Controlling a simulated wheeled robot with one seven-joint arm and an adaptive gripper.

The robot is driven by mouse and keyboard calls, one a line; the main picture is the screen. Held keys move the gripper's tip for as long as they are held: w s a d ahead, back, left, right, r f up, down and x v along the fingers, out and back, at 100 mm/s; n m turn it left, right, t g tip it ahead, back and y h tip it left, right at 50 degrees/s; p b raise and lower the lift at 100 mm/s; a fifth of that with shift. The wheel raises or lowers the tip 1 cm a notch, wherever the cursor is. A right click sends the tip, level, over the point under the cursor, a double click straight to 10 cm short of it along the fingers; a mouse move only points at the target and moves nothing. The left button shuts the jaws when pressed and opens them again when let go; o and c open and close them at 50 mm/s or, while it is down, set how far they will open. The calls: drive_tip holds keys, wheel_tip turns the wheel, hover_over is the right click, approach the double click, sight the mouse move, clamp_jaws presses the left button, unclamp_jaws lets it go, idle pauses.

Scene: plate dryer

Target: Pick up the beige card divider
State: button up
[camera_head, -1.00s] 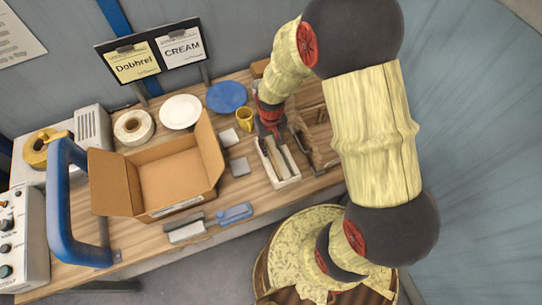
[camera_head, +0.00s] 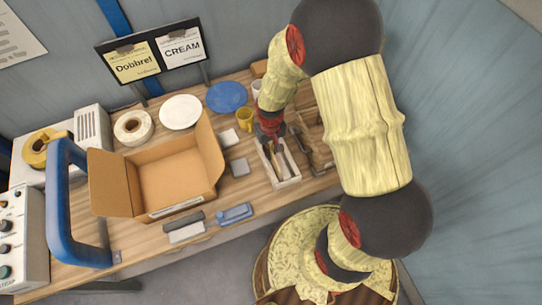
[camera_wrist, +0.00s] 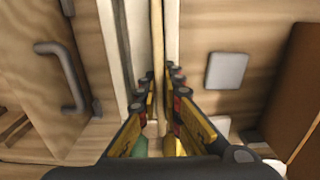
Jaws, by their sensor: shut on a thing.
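The beige card divider (camera_wrist: 157,40) is a thin upright strip in the middle of the wrist view. My gripper (camera_wrist: 163,98) is shut on it, with a finger on each side. In the head view my gripper (camera_head: 272,146) points down at a narrow white open box (camera_head: 288,184) on the bench. The divider is at this box, mostly hidden there by my gripper. I cannot tell whether it is clear of the box floor. The white box walls (camera_wrist: 133,30) show beside the divider in the wrist view.
A wooden holder with a dark handle (camera_wrist: 72,78) stands close beside the white box. An open cardboard box (camera_head: 170,175), grey squares (camera_head: 239,167), a yellow mug (camera_head: 245,119), plates (camera_head: 181,112) and a blue stapler-like tool (camera_head: 235,213) occupy the bench.

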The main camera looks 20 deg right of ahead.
drive_tip(key=shift+r, duration=0.1)
clamp_jaws()
drive_tip(key=shift+r, duration=0.5)
wheel_tip(320, 180, up, 2)
drive_tip(key=shift+r, duration=0.15)
drive_tip(key=s+r, duration=0.4)
drive_tip(key=r, duration=0.1)
drive_tip(key=shift+s+r+p, duration=0.3)
drive_tip(key=shift+s+p, duration=0.05)
drive_tip(key=shift+p, duration=0.05)
drive_tip(key=s+r+p, duration=0.2)
drive_tip(key=s+r, duration=0.4)
drive_tip(key=s, duration=0.3)
drive_tip(key=shift+s+r+p, duration=0.15)
drive_tip(key=shift+r+p, duration=0.15)
drive_tip(key=shift+p, duration=0.05)
drive_tip(key=shift+s, duration=0.1)
